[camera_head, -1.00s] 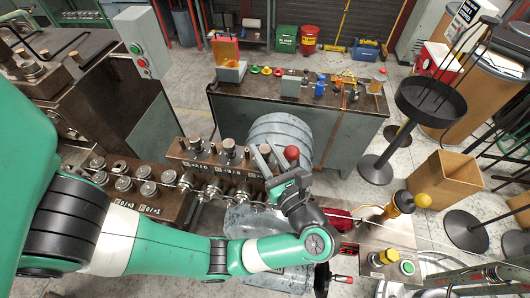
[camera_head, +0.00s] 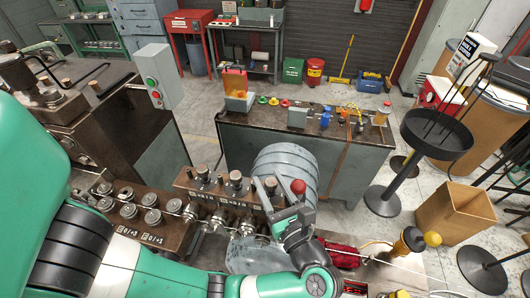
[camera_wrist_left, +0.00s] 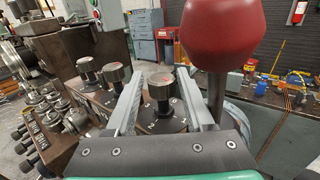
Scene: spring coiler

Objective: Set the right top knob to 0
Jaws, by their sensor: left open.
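The right top knob (camera_wrist_left: 160,86) is a metal cylinder on a dark base with small markings, on the coiler's top block (camera_head: 205,186). In the left wrist view it shows between the two fingers of my left gripper (camera_wrist_left: 160,82), which is open, with gaps on both sides. I cannot tell how deep the fingers reach around it or which number it points to. The middle top knob (camera_wrist_left: 114,73) and the left top knob (camera_wrist_left: 87,65) stand to its left. In the head view my left gripper (camera_head: 279,184) is at the block's right end. My right gripper is not in view.
A red ball handle (camera_head: 298,186) on a rod stands close to the right finger. A large grey drum (camera_head: 285,160) is behind the gripper. Lower metal knobs (camera_head: 150,200) sit at left. A workbench (camera_head: 240,125) with small colored items stands farther back.

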